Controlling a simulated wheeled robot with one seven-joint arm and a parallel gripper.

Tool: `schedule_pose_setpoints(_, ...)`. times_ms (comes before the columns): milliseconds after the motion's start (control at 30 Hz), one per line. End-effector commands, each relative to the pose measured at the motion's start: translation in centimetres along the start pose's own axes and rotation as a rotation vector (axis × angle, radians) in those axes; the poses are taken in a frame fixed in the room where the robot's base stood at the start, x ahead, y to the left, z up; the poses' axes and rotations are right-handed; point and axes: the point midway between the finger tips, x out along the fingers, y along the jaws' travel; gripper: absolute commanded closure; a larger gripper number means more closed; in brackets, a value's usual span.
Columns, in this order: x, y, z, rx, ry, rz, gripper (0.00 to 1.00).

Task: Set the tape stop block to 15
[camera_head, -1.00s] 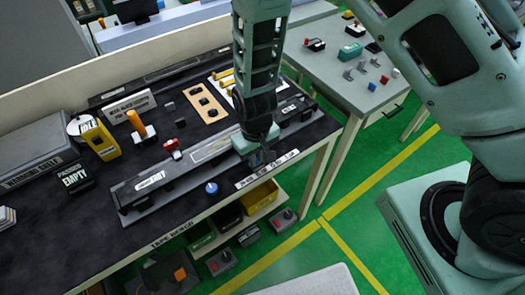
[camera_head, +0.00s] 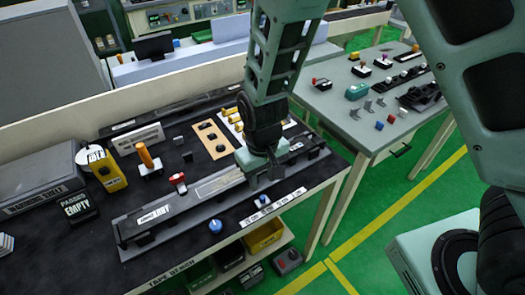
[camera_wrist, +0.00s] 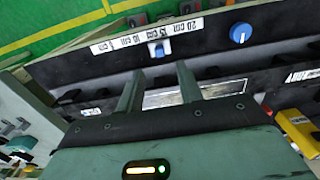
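The tape stop block is a small white block with a blue top (camera_head: 263,201), beside a white scale strip (camera_head: 250,219) along the bench's front edge. In the wrist view the block (camera_wrist: 158,48) sits near the middle of the strip (camera_wrist: 112,44), about at the 15 cm mark; exact alignment is too small to tell. My gripper (camera_head: 268,176) is over the long dark fixture, behind the block in the head view. In the wrist view its two fingers (camera_wrist: 158,82) are apart with nothing between them, and the block is beyond their tips, apart from them.
A blue knob (camera_head: 215,226) stands left of the strip; it also shows in the wrist view (camera_wrist: 240,33). A red clamp (camera_head: 178,181), a yellow tape device (camera_head: 108,172) and an orange-handled tool (camera_head: 146,158) lie left. A grey table (camera_head: 345,112) stands right.

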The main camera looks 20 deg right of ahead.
Motion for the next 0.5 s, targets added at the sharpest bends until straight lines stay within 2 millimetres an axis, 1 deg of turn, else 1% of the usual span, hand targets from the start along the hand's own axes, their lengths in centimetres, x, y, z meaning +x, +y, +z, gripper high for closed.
schedule_pose_setpoints(33, -1.2, -0.1, -0.1, 0.000, 0.007, -0.002, 0.64)
schedule_pose_setpoints(100, -2.8, -0.1, -0.1, -0.001, 0.007, -0.002, 0.64)
schedule_pose_setpoints(300, -7.0, -0.1, -0.1, -0.001, 0.005, -0.002, 0.64)
schedule_pose_setpoints(400, -8.4, 0.0, -0.1, 0.000, 0.004, -0.002, 0.64)
schedule_pose_setpoints(500, -9.4, 0.0, -0.1, 0.001, 0.003, -0.001, 0.64)
